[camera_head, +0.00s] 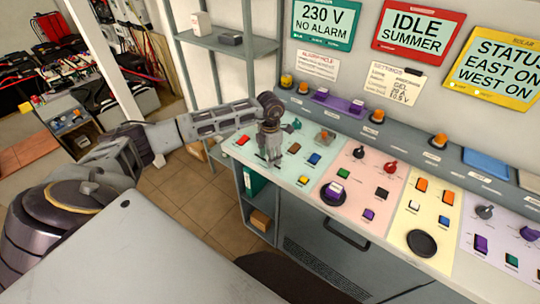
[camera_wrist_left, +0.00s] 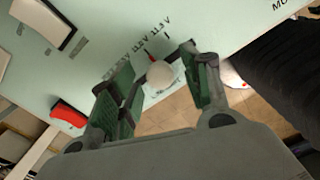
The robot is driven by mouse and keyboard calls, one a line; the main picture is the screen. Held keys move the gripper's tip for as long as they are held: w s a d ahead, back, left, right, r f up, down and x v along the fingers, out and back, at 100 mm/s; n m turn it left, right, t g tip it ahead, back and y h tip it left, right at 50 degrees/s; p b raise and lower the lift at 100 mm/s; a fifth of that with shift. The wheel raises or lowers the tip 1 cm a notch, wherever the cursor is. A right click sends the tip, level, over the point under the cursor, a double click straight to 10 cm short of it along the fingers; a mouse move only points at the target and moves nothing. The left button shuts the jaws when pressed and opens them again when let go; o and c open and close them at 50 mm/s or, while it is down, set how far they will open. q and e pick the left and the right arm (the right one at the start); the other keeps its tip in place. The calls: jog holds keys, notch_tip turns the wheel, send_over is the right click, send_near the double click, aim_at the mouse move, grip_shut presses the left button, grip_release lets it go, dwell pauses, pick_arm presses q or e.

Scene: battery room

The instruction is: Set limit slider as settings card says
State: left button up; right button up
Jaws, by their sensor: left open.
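The settings card (camera_head: 392,83) is on the wall above the console; its small print is hard to read, though one line looks like "GEL" and the last ends in "V". In the left wrist view, a pale round knob (camera_wrist_left: 160,74) with a thin red pointer sits by voltage marks near the panel's edge. It looks like the limit slider's knob. My left gripper (camera_head: 272,160) is over the pale green panel (camera_head: 317,137). In the wrist view its open fingers (camera_wrist_left: 160,90) are on either side of the knob; contact cannot be told. My right gripper is not in view.
A red button (camera_head: 242,140) and a blue button (camera_head: 314,158) are near my left gripper. Pink, yellow and lilac panels with knobs and buttons continue to the right. Signs hang above. A grey shelf (camera_head: 228,42) stands behind; tiled floor (camera_head: 190,195) lies left of the console.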

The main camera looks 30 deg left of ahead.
pick_arm(q)
jog(key=shift+c, duration=0.4)
grip_shut()
jog(key=shift+w+a+b, duration=0.1)
jog(key=shift+a+b, duration=0.55)
jog(key=shift+a, duration=0.9)
jog(key=shift+o, duration=0.4)
grip_release()
notch_tip(320, 180, up, 12)
